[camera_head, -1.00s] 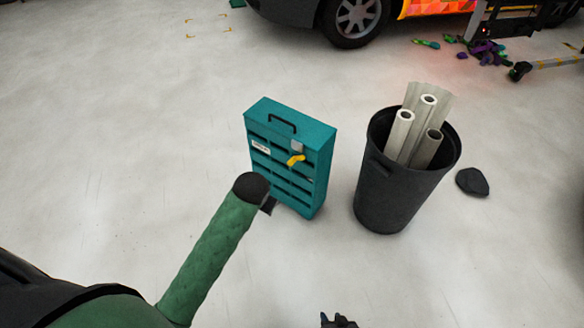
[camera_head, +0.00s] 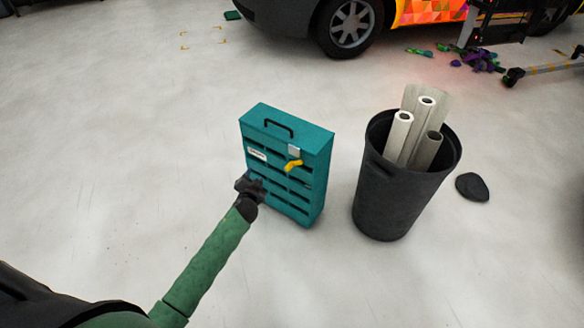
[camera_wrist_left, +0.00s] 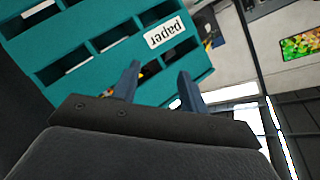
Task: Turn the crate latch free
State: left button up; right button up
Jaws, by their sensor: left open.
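The teal crate (camera_head: 318,148) stands upright on the floor, with several slots in its front and a black handle on top. A yellow latch (camera_head: 293,165) sits on the upper right of its front, below a small grey plate. My left gripper (camera_head: 248,184) is at the crate's front left side, left of and below the latch. In the left wrist view the open fingers (camera_wrist_left: 158,75) point at the teal front (camera_wrist_left: 110,15) near a white "paper" label (camera_wrist_left: 165,34). A small yellow patch shows between the fingers; I cannot tell whether it is the latch. My right gripper is out of view.
A dark bin (camera_head: 395,205) holding several pale rolls (camera_head: 402,135) stands just right of the crate. A dark flat lump (camera_head: 472,187) lies beyond it. A vehicle wheel (camera_head: 350,25) and coloured scraps are at the back. The floor left of the crate is clear.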

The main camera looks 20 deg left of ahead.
aim_at(290, 166)
pick_arm(q)
jog(key=d+r+m+t+h, duration=0.25)
jog(key=d+m+h, duration=0.35)
jog(key=d+h, duration=0.3)
jog(key=shift+n, duration=0.3)
jog(key=shift+x, duration=4)
jog(key=shift+f, duration=0.2)
jog(key=shift+c, duration=0.4)
jog(key=shift+d, duration=0.1)
grip_shut()
